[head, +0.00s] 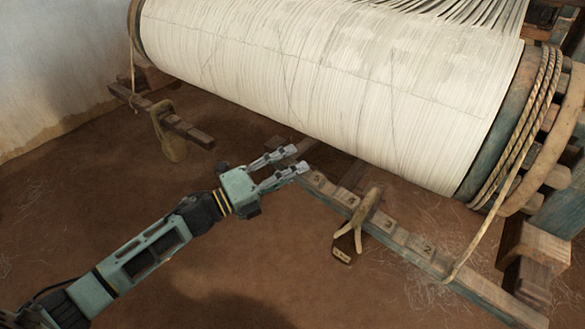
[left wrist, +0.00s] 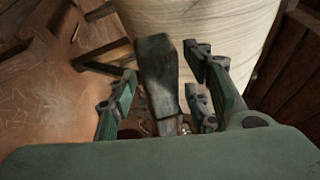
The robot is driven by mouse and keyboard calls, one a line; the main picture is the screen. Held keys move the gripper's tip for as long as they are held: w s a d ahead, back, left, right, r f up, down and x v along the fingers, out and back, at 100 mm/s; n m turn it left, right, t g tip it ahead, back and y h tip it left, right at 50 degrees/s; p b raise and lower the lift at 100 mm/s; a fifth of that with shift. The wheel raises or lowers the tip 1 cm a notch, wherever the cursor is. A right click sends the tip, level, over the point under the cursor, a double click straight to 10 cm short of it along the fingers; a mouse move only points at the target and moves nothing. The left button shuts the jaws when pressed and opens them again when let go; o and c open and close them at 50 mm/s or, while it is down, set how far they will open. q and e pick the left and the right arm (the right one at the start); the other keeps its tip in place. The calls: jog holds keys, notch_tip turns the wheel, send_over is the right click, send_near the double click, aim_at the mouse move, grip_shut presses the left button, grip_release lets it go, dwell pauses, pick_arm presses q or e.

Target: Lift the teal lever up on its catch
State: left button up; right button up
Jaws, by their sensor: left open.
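The lever (head: 405,240) is a long, worn grey-teal bar with numbered notches, running below the cloth roll from upper left to lower right. A weight (head: 342,255) hangs from it by a tan strap. My left gripper (head: 296,160) is open at the lever's far upper-left end. In the left wrist view the bar's dark grey-green end (left wrist: 158,72) stands between the open fingers (left wrist: 160,100), with gaps visible on both sides. I cannot make out the catch. My right gripper is not in view.
The large cream warp roll (head: 330,80) lies just above the lever. A rope (head: 490,215) runs from the roll's right rim to the lever. Another wooden bar (head: 185,128) with a hanging weight (head: 172,148) is at left. The earth floor (head: 270,265) in front is clear.

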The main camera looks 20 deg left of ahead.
pick_arm(q)
jog(key=shift+w+d, duration=0.25)
jog(key=shift+c, duration=0.6)
grip_shut()
